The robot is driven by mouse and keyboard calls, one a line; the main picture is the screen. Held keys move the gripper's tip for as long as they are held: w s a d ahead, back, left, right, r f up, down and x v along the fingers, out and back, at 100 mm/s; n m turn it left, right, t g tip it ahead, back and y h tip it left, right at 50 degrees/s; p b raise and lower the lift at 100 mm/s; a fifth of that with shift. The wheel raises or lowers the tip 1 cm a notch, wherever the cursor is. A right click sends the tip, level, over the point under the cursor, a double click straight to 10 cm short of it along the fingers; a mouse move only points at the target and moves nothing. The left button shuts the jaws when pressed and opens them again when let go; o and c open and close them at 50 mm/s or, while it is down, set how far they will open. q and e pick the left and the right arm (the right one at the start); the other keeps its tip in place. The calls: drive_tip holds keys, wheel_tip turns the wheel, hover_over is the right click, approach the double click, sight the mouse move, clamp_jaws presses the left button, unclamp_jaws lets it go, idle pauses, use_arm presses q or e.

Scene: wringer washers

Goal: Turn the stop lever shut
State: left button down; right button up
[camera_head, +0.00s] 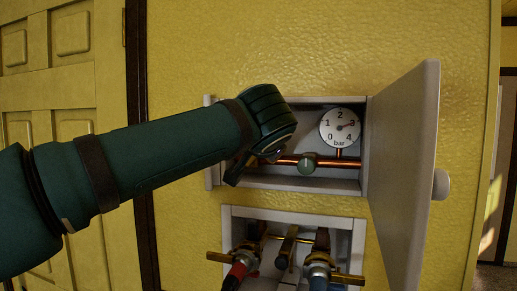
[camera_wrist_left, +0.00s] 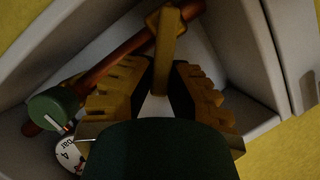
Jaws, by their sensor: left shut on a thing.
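The stop lever (camera_wrist_left: 164,60) is a brass-yellow bar on the copper pipe in the left wrist view. My left gripper (camera_wrist_left: 158,98) has its toothed fingers on both sides of the lever and is shut on it. In the head view my left gripper (camera_head: 257,163) reaches into the left part of the open upper wall box (camera_head: 310,184). It hides the lever there. The copper pipe (camera_head: 330,162) runs across this box and also shows in the left wrist view (camera_wrist_left: 112,62). My right gripper is not in view.
A green round knob (camera_head: 307,163) and a pressure gauge (camera_head: 340,127) sit on the pipe to the right. The grey box door (camera_head: 405,160) stands open at right. A lower box (camera_head: 345,212) holds brass taps with red (camera_head: 236,274) and blue (camera_head: 318,280) hose ends.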

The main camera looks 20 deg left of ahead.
use_arm(q)
drive_tip(key=f+m+b, duration=0.1)
drive_tip(key=d+f+m+t+y+b, duration=0.1)
drive_tip(key=m, duration=0.1)
drive_tip(key=shift+d+y+b, duration=0.15)
drive_tip(key=shift+y+b, duration=0.15)
drive_tip(key=shift+d+f+m+t+y+b, duration=0.1)
drive_tip(key=shift+f+m+t+y+b, duration=0.15)
drive_tip(key=shift+m+b, duration=0.45)
drive_tip(key=shift+d+f+m+t+y+b, duration=0.15)
drive_tip(key=shift+f+m+t+b, duration=0.15)
drive_tip(key=shift+m, duration=0.7)
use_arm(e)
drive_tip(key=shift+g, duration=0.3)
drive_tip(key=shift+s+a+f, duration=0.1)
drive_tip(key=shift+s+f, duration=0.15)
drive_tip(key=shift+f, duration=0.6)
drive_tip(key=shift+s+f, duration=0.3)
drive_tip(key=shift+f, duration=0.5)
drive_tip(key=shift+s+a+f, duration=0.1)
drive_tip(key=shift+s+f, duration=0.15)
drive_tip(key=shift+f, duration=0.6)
use_arm(q)
drive_tip(key=shift+a, duration=0.1)
drive_tip(key=c, duration=0.9)
unclamp_jaws()
drive_tip(key=shift+c, duration=0.2)
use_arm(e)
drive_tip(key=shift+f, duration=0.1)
